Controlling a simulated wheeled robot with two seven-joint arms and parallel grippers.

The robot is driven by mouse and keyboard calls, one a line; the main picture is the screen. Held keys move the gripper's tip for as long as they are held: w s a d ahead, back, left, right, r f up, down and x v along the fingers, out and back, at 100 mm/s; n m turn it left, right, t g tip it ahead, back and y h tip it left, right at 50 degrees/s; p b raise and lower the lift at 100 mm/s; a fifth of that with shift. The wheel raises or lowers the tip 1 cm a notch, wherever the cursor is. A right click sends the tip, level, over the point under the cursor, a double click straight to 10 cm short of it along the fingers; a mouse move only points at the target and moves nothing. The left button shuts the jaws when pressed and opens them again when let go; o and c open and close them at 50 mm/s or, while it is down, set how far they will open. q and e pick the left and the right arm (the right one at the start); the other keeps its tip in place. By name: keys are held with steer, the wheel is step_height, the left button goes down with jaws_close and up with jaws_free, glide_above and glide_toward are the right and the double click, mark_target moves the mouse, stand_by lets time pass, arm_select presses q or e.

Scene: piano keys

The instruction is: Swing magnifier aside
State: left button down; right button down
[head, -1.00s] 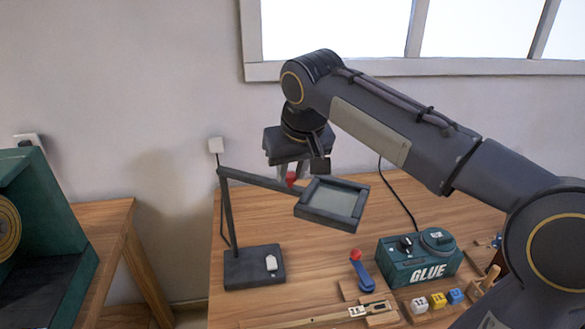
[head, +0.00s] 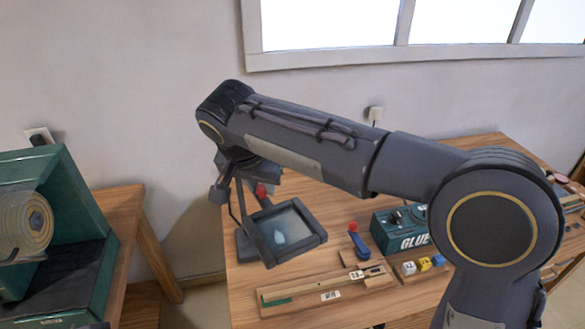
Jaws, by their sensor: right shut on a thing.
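The magnifier is a dark square frame around a pale lens (head: 288,228), on a jointed stand. Its dark base (head: 247,248) stands at the table's left edge, partly hidden by the frame. A red knob (head: 263,190) sits near the frame's back left corner. My right gripper (head: 258,187) comes down at this knob and is shut on the magnifier; my wrist hides most of the fingers and the stand's arm. The lens hangs in front of and right of the base. My left gripper is not in view.
A green glue box (head: 396,232), a blue lever with a red ball (head: 358,243) and small coloured blocks (head: 424,265) stand right of the magnifier on the wooden table (head: 312,285).

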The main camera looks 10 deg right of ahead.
steer(key=shift+s+a+r+m+h+p, duration=0.15)
steer(key=shift+a+m+p, duration=0.2)
steer(key=shift+a+m, duration=0.35)
steer(key=shift+s+a+f+m+h+p, duration=0.1)
steer(key=shift+s+a+m+h+p, duration=0.2)
steer(key=shift+a, duration=0.55)
steer(key=shift+s+a+r+m+h+p, duration=0.1)
steer(key=shift+a+m+p, duration=0.25)
steer(key=shift+a+m, duration=0.35)
steer(key=shift+a+g, duration=0.15)
steer(key=shift+g, duration=0.15)
steer(key=c, duration=1.2)
jaws_free()
steer(key=shift+o, duration=0.2)
steer(key=v, duration=0.7)
steer(key=shift+r, duration=0.25)
steer(key=shift+s, duration=0.1)
